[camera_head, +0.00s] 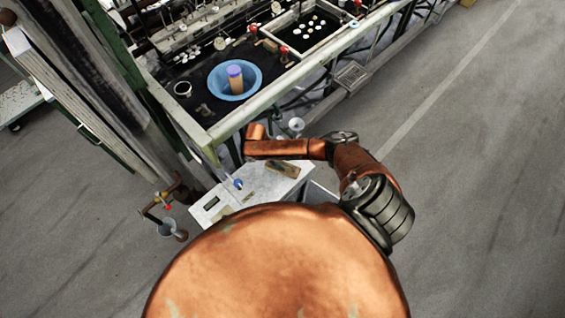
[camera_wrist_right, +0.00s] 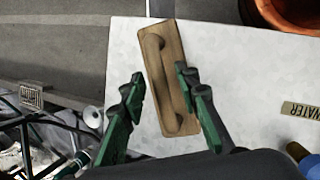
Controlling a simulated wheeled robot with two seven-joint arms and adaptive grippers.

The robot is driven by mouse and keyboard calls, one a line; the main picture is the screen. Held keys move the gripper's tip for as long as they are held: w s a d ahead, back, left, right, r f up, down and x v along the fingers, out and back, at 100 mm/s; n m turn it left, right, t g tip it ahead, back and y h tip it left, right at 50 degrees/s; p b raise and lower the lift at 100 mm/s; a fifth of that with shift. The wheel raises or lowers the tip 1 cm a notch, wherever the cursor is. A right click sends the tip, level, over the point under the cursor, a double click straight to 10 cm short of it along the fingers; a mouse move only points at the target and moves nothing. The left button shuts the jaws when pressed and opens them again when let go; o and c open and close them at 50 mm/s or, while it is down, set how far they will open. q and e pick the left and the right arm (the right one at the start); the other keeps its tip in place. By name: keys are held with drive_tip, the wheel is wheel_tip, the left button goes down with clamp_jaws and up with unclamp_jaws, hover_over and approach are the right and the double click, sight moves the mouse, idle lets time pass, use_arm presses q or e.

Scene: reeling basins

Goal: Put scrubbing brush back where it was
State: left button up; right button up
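The scrubbing brush (camera_head: 283,168), a wooden block with a raised handle, lies on the white tabletop (camera_head: 297,184) near its right end. It also shows in the right wrist view (camera_wrist_right: 166,60), slightly tilted. My right gripper (camera_wrist_right: 160,75) has its green fingers apart on either side of the brush's near part. The right finger overlaps the brush's edge in the picture; the left finger shows a gap. I cannot tell whether either touches it. In the head view my right forearm reaches left above the table, and its fingers are not clear. My left gripper is not in view.
Open floor lies to the right.

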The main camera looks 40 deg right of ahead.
drive_tip(key=v, duration=1.2)
drive_tip(key=shift+p, duration=0.45)
drive_tip(key=shift+r, duration=0.1)
